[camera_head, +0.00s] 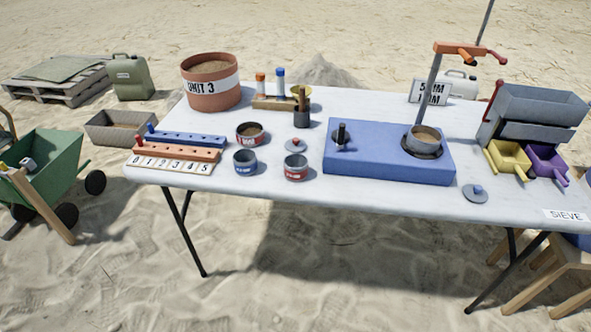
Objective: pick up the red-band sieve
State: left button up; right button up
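Two small round containers carry red bands. One, dark with a tan inside (249,134), stands on the white table left of the blue box. The other, grey with a red lower band (295,170), stands nearer the front edge. I cannot tell for sure from this view which is the red-band sieve. A similar grey container with a blue band (245,164) stands left of the nearer red one, with a gap between. A tan-filled round pan (425,137) sits on the blue box (375,165), under an upright post. Neither of my grippers is in view.
A grey lid (295,145) lies behind the nearer red-banded container. A numbered rack (172,162) lies to the left, and a terracotta tub (211,92) stands behind. A grey hopper unit (535,105) with yellow and purple scoops is at right.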

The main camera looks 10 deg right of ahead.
aim_at(249, 134)
jog(key=i+l, duration=0.1)
jog(key=l, duration=0.4)
jog(key=i+l+u, duration=0.1)
jog(key=l, duration=0.4)
jog(key=i+l, duration=0.15)
jog(key=l, duration=0.35)
jog(key=i+l+u, duration=0.1)
jog(key=l, duration=0.35)
jog(key=i+l, duration=0.1)
jog(key=l, duration=0.45)
jog(key=j+u, duration=0.05)
